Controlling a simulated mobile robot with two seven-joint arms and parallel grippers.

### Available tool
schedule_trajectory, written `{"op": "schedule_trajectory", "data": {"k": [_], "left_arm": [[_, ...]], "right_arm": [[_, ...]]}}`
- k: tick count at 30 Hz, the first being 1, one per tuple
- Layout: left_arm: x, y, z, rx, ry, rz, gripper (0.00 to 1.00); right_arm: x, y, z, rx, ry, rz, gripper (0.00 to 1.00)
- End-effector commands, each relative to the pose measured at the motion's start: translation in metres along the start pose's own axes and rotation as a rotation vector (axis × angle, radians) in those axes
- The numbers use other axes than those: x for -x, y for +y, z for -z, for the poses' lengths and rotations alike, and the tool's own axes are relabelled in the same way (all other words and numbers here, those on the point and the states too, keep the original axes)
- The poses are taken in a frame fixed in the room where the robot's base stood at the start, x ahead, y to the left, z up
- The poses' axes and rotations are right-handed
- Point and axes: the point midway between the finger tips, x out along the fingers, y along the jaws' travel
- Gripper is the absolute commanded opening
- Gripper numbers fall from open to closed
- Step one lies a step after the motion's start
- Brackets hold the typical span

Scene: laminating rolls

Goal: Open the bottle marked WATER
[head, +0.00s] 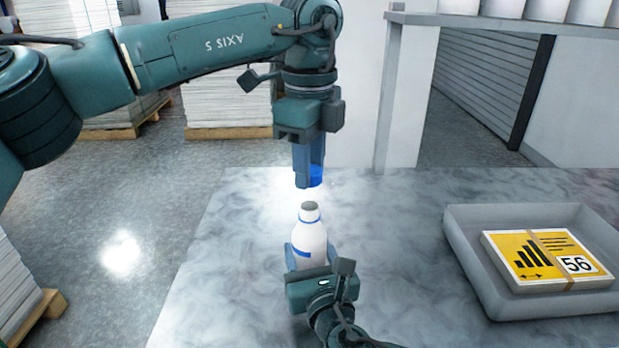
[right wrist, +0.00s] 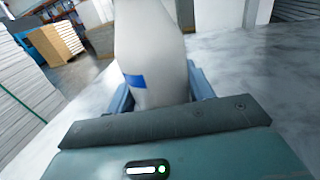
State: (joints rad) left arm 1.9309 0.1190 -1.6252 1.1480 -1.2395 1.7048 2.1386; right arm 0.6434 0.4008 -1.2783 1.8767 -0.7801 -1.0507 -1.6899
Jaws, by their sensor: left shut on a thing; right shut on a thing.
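The white bottle (head: 311,240) stands upright on the grey marbled table, with blue bands and a bare grey top where no cap sits. No WATER marking is readable. My right gripper (head: 308,258) is shut around the lower body of the bottle. The white body and a blue patch of the bottle (right wrist: 150,55) fill the middle of the right wrist view, between the blue fingers. My left gripper (head: 309,178) points down just above the bottle, apart from it. It is shut on a blue piece (head: 316,176) that looks like the cap, partly hidden by the fingers.
A grey tray (head: 462,247) at the right holds a yellow banded pack (head: 505,262) labelled 56. The grey table (head: 220,285) is clear around the bottle. A shelf (head: 500,24) stands at the back right. Stacks of paper on pallets (head: 228,132) stand on the floor behind.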

Motion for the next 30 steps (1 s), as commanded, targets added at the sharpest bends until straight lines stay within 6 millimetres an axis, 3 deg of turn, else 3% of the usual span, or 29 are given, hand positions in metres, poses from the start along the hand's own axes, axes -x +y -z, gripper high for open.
{"op": "schedule_trajectory", "data": {"k": [6,7,15,25,30], "left_arm": [[0.003,0.0,0.0,-0.001,0.0,-0.002,0.05],[0.003,0.0,0.0,-0.001,0.0,-0.002,0.05],[0.003,0.0,0.0,0.0,0.0,-0.002,0.05],[0.003,0.0,0.0,0.0,0.0,-0.001,0.05],[0.002,0.0,0.0,0.0,0.0,-0.001,0.05]], "right_arm": [[0.0,0.0,0.001,0.001,0.002,0.001,0.0],[0.0,0.0,0.001,0.001,0.002,0.001,0.53],[0.0,0.0,0.001,0.001,0.001,0.0,0.75],[0.004,0.0,0.001,0.0,0.001,0.0,0.78],[0.028,0.0,0.002,-0.002,0.003,-0.002,0.78]]}}
